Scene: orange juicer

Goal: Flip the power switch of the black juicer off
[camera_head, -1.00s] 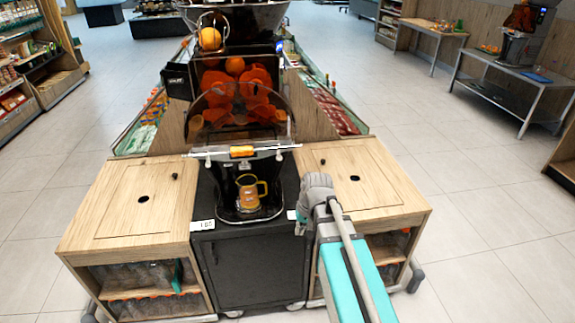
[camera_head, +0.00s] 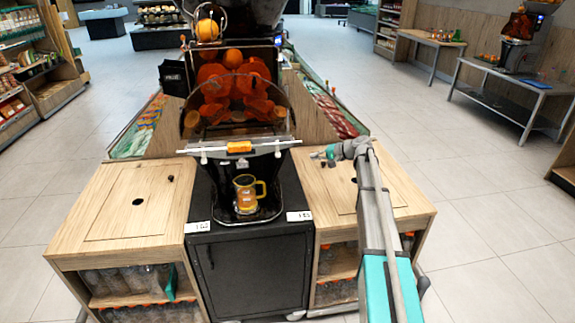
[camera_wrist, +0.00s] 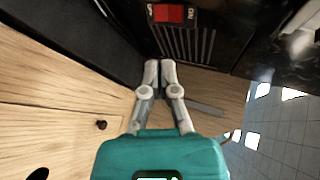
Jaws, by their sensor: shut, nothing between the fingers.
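The black juicer (camera_head: 262,170) stands on a black cabinet, with oranges behind its clear cover. In the wrist view its dark side panel fills the top, with a red power switch (camera_wrist: 168,13) beside white lettering and a row of vent slots below. I cannot tell which way the switch is tipped. My gripper (camera_wrist: 160,64) is shut and empty, its fingertips below the vent slots and apart from the switch in the picture. In the head view my gripper (camera_head: 318,155) is at the juicer's right side, above the right wooden counter. The switch is not visible there.
Wooden counters flank the black cabinet (camera_head: 250,265); the left one (camera_head: 110,225) has a hole and a small knob. The right counter (camera_head: 400,205) lies under my arm. Open floor is on the right.

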